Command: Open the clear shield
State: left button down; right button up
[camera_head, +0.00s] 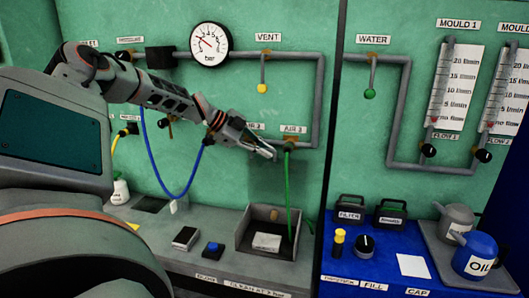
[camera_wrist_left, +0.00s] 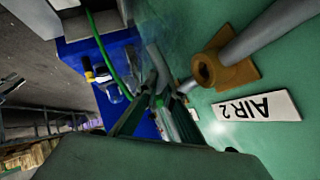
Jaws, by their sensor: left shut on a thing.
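I cannot make out a clear shield in either view. My left gripper (camera_head: 268,152) is at the green wall, just left of the AIR 3 outlet, with its fingers pointing right. The left wrist view shows its fingers (camera_wrist_left: 158,112) shut around a small green part, which looks like the end of the green hose (camera_wrist_left: 108,52). In the head view the green hose (camera_head: 289,190) hangs beside the fingertips into an open grey box (camera_head: 242,240). The exact grip is partly hidden by the fingers. My right gripper is not in view.
A blue hose (camera_head: 160,180) hangs beneath my left arm. Pipes, a pressure gauge (camera_head: 211,44) and VENT (camera_head: 262,88) and WATER (camera_head: 370,93) valves line the wall. A blue bench (camera_head: 395,285) holds a grey tray (camera_head: 432,240) with an oil can (camera_head: 478,252).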

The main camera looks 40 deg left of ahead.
pick_arm(q)
jog(key=shift+w+r, duration=0.1)
dwell(0.3)
jog(key=c, duration=2.5)
grip_release()
jog(key=shift+c, duration=0.2)
jog(key=shift+o, duration=0.5)
jog(key=shift+r, duration=0.1)
jog(key=shift+s+a+r, duration=0.15)
jog(key=shift+s+r, duration=0.1)
jog(key=shift+s, duration=0.05)
jog(key=v, duration=1.1)
jog(key=shift+a, duration=0.15)
